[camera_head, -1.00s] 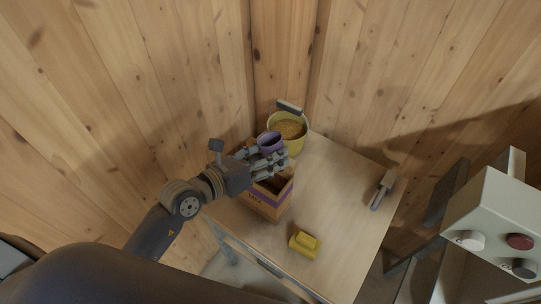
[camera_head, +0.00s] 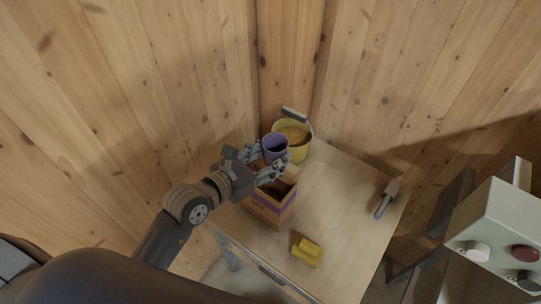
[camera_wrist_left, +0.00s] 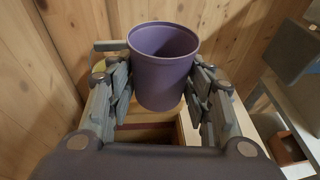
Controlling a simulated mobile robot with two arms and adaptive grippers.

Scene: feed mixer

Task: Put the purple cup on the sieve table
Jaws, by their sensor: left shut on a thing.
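The purple cup (camera_head: 275,149) is upright between the fingers of my left gripper (camera_head: 267,164), which is shut on it. In the left wrist view the cup (camera_wrist_left: 162,68) is empty as far as I can see, with the fingers pressed on both its sides. The gripper holds it above the open cardboard box (camera_head: 270,207) on the wooden table. I cannot tell which surface is the sieve table. My right gripper is not in view.
A yellow bucket (camera_head: 303,146) with grainy feed stands behind the cup in the corner. A yellow object (camera_head: 306,251) lies at the table's front, and a brush-like tool (camera_head: 387,198) at its right. A control box (camera_head: 497,235) is at far right. The middle of the table (camera_head: 338,205) is clear.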

